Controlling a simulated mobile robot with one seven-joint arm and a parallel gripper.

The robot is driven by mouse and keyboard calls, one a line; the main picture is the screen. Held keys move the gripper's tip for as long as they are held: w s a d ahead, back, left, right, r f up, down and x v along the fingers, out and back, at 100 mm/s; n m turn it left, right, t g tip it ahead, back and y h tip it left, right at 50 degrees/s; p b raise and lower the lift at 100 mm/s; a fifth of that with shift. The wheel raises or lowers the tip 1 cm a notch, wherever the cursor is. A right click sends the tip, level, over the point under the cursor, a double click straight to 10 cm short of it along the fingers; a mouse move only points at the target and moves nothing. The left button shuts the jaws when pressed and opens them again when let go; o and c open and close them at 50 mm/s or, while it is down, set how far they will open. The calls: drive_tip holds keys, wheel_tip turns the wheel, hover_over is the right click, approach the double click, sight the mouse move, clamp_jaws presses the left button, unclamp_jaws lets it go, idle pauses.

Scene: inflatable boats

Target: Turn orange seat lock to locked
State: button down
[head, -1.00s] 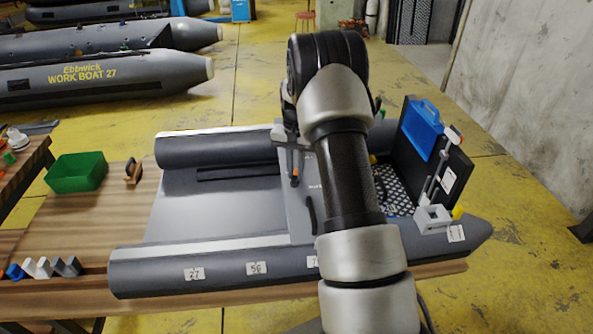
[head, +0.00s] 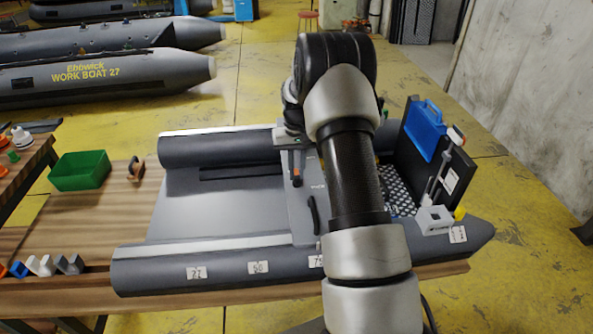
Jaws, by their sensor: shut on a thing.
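The grey inflatable boat (head: 225,220) lies on the wooden bench, with a light grey seat board (head: 300,212) across its middle. The orange seat lock (head: 297,177) shows as a small orange piece near the far end of this board. My gripper (head: 291,165) points down there and is shut on the orange seat lock. The fingers and my arm hide most of the lock, so its exact angle cannot be told. A black handle (head: 313,215) lies on the board nearer to me, apart from the gripper.
My arm covers the boat's middle right. A black upright panel with a blue case (head: 423,130) and a white bracket (head: 434,219) stand at the right end. A green bin (head: 79,171) and several small blocks (head: 42,266) are on the bench at left.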

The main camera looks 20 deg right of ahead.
sight(296, 173)
drive_tip(key=c, duration=1.7)
unclamp_jaws()
wheel_tip(296, 173, up, 18)
drive_tip(key=shift+f+p, duration=0.25)
drive_tip(key=shift+p, duration=0.65)
